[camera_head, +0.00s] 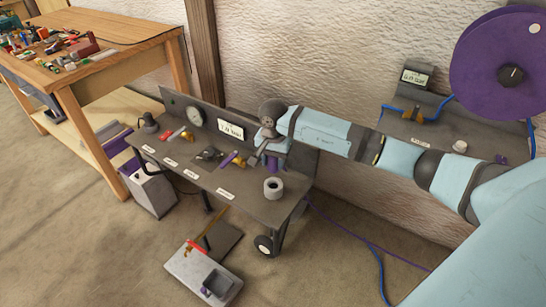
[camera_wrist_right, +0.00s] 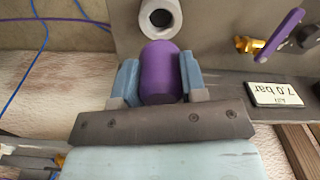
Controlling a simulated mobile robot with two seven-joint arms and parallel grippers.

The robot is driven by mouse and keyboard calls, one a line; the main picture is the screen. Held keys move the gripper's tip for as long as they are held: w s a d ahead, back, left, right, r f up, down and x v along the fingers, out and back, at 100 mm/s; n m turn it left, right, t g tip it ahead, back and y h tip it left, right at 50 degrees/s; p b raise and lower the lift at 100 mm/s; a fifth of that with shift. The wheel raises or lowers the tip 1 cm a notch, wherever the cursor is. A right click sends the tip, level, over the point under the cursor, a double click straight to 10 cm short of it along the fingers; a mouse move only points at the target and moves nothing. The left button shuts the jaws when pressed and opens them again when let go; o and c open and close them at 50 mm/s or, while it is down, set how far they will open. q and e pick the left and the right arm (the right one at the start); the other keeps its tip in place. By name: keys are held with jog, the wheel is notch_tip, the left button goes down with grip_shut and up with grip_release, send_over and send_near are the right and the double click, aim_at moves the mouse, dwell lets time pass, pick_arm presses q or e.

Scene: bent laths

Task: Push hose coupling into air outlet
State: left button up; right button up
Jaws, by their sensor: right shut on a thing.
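The hose coupling (camera_wrist_right: 160,72) is a purple cylinder with a rounded end. My right gripper (camera_wrist_right: 160,80) is shut on it, one light blue finger on each side. In the head view the right gripper (camera_head: 271,150) is above the bench, with the purple coupling (camera_head: 272,163) below it. A pale grey ring with a dark hole, which looks like the air outlet (camera_head: 273,188), stands on the bench top below the coupling. The outlet also shows in the wrist view (camera_wrist_right: 159,28), just beyond the coupling's end. A small gap shows between them in the head view. My left gripper is out of view.
The grey bench (camera_head: 233,179) carries a brass valve with a purple lever (camera_wrist_right: 285,32), labels and a gauge panel (camera_head: 195,115). A purple reel (camera_head: 500,50) hangs at right. Hoses trail on the floor (camera_head: 340,228). A wooden workbench (camera_head: 115,52) stands at left.

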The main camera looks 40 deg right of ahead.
aim_at(273, 171)
notch_tip(273, 171, down, 5)
jog(key=b, duration=0.3)
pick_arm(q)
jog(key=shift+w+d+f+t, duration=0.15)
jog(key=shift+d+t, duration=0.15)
pick_arm(e)
jog(key=shift+f, duration=0.3)
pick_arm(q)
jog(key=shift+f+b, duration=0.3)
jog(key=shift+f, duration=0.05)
pick_arm(e)
jog(key=shift+a, duration=0.1)
dwell(0.7)
pick_arm(q)
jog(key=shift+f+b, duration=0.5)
jog(key=shift+b, duration=0.05)
pick_arm(e)
jog(key=shift+f, duration=0.55)
pick_arm(q)
jog(key=shift+b, duration=0.5)
pick_arm(e)
jog(key=shift+f, duration=0.55)
dwell(0.4)
jog(key=o, duration=1.5)
jog(key=shift+s, duration=0.1)
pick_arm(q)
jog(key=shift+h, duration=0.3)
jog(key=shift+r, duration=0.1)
